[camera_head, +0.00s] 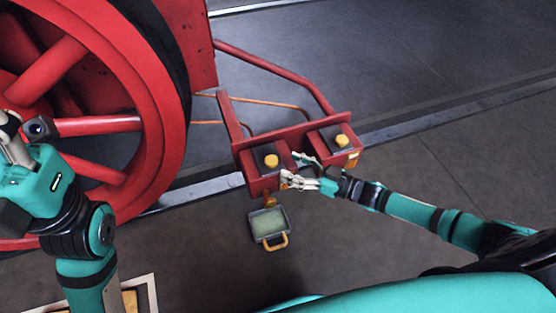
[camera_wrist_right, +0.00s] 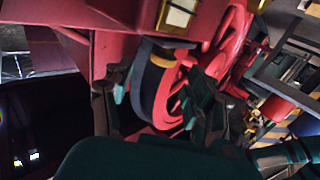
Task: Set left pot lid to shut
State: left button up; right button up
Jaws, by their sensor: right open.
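Two red pots sit side by side on a red bracket. The left pot (camera_head: 262,185) has a dark top with a yellow knob (camera_head: 271,161); how far its lid stands open is too small to tell. The right pot (camera_head: 345,158) has a similar yellow knob (camera_head: 342,141). My right gripper (camera_head: 294,169) is open, with its fingers spread close to the left pot's right side. Contact cannot be told. In the right wrist view the open gripper (camera_wrist_right: 160,105) is below red metalwork. My left gripper (camera_head: 10,140) is at the left edge, its fingers partly cut off.
A large red spoked wheel (camera_head: 160,90) fills the left. A red bent rod (camera_head: 270,65) runs behind the pots. Open floor (camera_head: 420,60) extends to the right.

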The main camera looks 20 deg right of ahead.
jog(key=v, duration=0.5)
dwell(0.4)
